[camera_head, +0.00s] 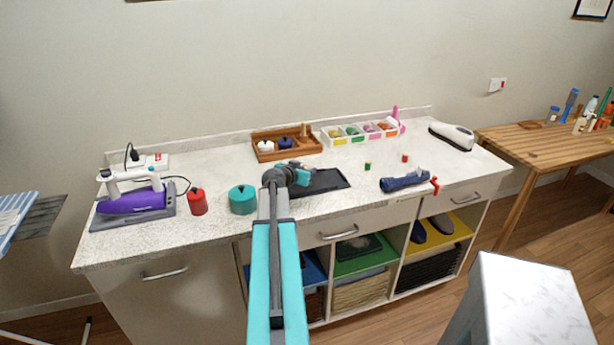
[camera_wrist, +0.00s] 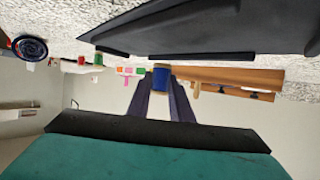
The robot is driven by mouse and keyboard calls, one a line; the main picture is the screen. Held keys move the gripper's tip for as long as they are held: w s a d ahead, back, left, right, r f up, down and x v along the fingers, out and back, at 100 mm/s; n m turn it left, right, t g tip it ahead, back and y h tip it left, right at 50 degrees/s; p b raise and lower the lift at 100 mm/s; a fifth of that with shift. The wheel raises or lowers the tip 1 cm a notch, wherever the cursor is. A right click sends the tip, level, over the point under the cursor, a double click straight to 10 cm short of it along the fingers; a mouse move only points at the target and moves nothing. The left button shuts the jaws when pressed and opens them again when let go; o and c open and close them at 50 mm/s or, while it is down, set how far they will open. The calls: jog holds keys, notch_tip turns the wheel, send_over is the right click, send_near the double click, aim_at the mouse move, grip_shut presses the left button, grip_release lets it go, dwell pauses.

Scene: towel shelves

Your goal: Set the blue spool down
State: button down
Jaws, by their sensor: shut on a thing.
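The blue spool (camera_wrist: 160,78) sits between the fingertips of my gripper (camera_wrist: 160,88) in the wrist view, which is upside down with the counter at the top. My gripper is shut on it. In the head view my gripper (camera_head: 302,170) is over the counter (camera_head: 225,232), at the dark tray (camera_head: 330,181). The spool cannot be made out clearly there. The tray also shows close by in the wrist view (camera_wrist: 220,30). I cannot tell how high the spool is above the surface.
A green spool (camera_head: 367,166) and a red spool (camera_head: 405,158) stand right of the tray. A wooden tray (camera_head: 266,157) with pots and a white sorted box (camera_head: 340,142) are behind. A teal pot (camera_head: 242,200) is left, a dark-blue roll (camera_head: 402,183) right.

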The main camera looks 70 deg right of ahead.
jog(key=shift+f+p, duration=0.45)
jog(key=shift+f, duration=0.85)
jog(key=shift+f+b, duration=0.25)
jog(key=shift+b, duration=0.1)
jog(key=c, duration=1.6)
grip_release()
jog(key=shift+r+p, duration=0.25)
jog(key=shift+p, duration=0.1)
jog(key=shift+a+r+b, duration=0.1)
jog(key=shift+a+b, duration=0.2)
jog(key=shift+a, duration=0.35)
jog(key=shift+b+v, duration=1.5)
jog(key=shift+v, duration=3.9)
jog(key=shift+d+r, duration=0.1)
